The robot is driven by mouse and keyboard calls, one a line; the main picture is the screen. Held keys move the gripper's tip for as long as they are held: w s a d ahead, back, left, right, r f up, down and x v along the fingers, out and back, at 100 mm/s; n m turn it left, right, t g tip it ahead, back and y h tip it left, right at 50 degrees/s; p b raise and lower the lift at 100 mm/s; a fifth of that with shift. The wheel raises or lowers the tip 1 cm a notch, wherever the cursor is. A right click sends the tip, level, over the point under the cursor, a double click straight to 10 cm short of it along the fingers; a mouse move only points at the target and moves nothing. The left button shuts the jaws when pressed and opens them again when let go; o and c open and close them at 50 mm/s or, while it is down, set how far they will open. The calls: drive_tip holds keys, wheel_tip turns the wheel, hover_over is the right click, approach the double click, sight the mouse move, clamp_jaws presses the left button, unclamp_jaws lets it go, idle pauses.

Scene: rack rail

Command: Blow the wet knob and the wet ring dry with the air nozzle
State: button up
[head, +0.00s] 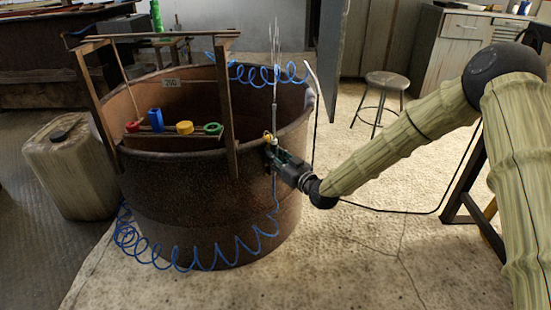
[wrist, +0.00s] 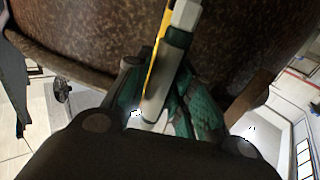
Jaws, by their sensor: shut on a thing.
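My gripper (head: 275,154) is shut on the air nozzle (head: 273,122) at the right rim of a rusty brown tub. The nozzle stands nearly upright, with thin pale streaks above its tip. In the wrist view, the nozzle's grey body and yellow lever (wrist: 157,62) sit between my green fingers (wrist: 160,105). A rail inside the tub carries a red knob-like piece (head: 132,126), a blue piece (head: 156,119), a yellow piece (head: 185,127) and a green ring-like piece (head: 213,129). My gripper is right of them and apart. I cannot tell which are wet.
The tub (head: 200,200) has a wooden frame (head: 85,95) with posts at its near side. A blue coiled hose (head: 190,262) loops around the tub's front. A jerrycan (head: 75,170) stands left. A stool (head: 386,90) stands behind right; the floor there is otherwise fairly clear.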

sight(278, 146)
drive_tip(key=shift+r+p, duration=0.5)
drive_tip(key=shift+r, duration=0.4)
drive_tip(key=shift+w+r+p, duration=0.3)
drive_tip(key=shift+r+p, duration=0.1)
drive_tip(key=shift+r, duration=0.55)
drive_tip(key=shift+s, duration=0.1)
drive_tip(key=shift+s+d+f+p, duration=0.2)
drive_tip(key=shift+d+p, duration=0.1)
drive_tip(key=shift+d, duration=0.1)
drive_tip(key=s, duration=0.1)
drive_tip(key=s+d+r, duration=0.1)
drive_tip(key=s, duration=0.1)
drive_tip(key=shift+d+r, duration=0.15)
drive_tip(key=shift+d+f, duration=0.15)
drive_tip(key=shift+f, duration=0.6)
drive_tip(key=shift+s+d+r+p, duration=0.1)
drive_tip(key=shift+s+d+p, duration=0.2)
drive_tip(key=shift+s+d, duration=0.15)
drive_tip(key=shift+p+v, duration=0.3)
drive_tip(key=shift+v, duration=1.2)
